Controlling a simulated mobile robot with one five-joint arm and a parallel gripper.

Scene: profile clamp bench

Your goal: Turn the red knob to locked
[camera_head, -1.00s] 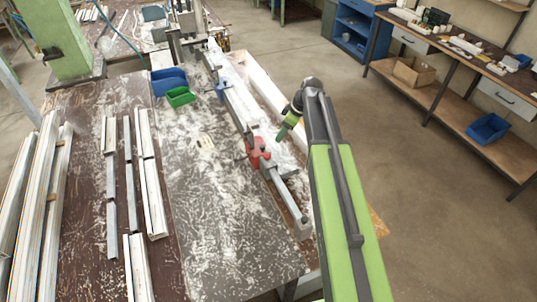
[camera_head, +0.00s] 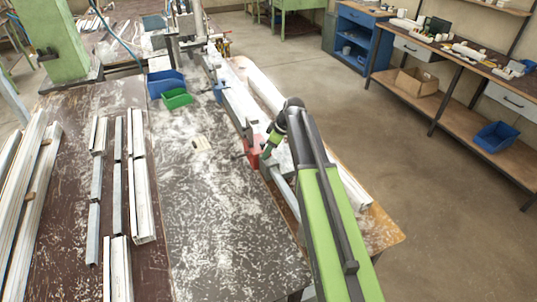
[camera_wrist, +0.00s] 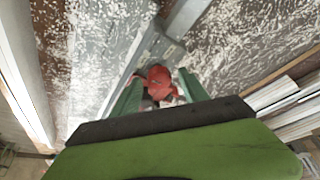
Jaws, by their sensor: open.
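The red knob (camera_head: 254,147) sits on the clamp's long metal rail (camera_head: 236,100) at the right side of the bench. In the head view my gripper (camera_head: 266,150) is right beside it, at its right, and partly covers it. In the wrist view the red knob (camera_wrist: 158,82) shows between the two green fingers of my gripper (camera_wrist: 157,88), near their tips. The fingers are apart, one on each side of it. I cannot tell whether they touch it. The lower part of the knob is hidden, and no lock marking is readable.
Metal profiles (camera_head: 138,190) lie on the left of the scratched bench (camera_head: 215,220). A green bin (camera_head: 176,98) and a blue bin (camera_head: 165,82) stand at its back. A white profile (camera_head: 262,85) runs beside the rail. The bench's middle is clear of large objects.

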